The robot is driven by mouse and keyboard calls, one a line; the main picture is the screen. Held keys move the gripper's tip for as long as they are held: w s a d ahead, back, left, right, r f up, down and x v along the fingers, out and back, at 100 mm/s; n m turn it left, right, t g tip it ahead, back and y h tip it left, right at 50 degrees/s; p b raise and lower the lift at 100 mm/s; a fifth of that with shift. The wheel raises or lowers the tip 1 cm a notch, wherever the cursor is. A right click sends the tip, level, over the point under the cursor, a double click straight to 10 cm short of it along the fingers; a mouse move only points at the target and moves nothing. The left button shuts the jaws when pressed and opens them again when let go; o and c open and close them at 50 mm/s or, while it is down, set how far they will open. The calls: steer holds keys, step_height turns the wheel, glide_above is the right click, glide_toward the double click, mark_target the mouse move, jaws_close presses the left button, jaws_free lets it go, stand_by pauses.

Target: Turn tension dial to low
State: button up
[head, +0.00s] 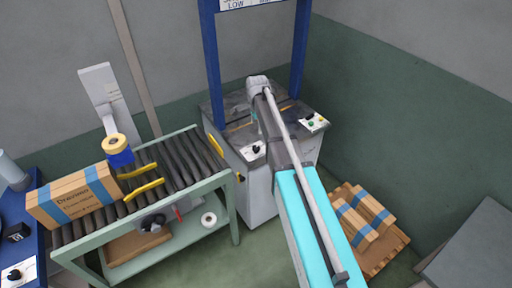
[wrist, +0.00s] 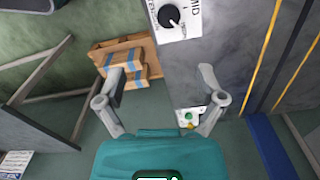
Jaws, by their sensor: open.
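The tension dial is a black round knob on a white plate with black lettering. In the head view the dial (head: 256,148) is small on the grey machine's front left. My gripper (wrist: 161,75) is open and empty, its fingers apart and clear of the dial. In the head view my arm reaches over the machine and the fingers cannot be made out.
The grey machine (head: 262,190) has a blue arch (head: 212,70) and a button panel (head: 315,122). The roller conveyor (head: 170,160) at left carries a carton (head: 75,196). Cartons on a pallet (head: 385,250) stand at right. Another dial (head: 15,274) is at lower left. A sign tops the arch.

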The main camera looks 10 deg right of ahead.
mark_target(256, 148)
steer(key=shift+w+m, duration=0.4)
steer(key=shift+w, duration=0.3)
step_height(256, 148, down, 14)
steer(key=b, duration=1.3)
steer(key=shift+r+b, duration=0.15)
steer(key=shift+b, duration=0.25)
steer(key=c, duration=1.2)
steer(key=shift+o, duration=0.2)
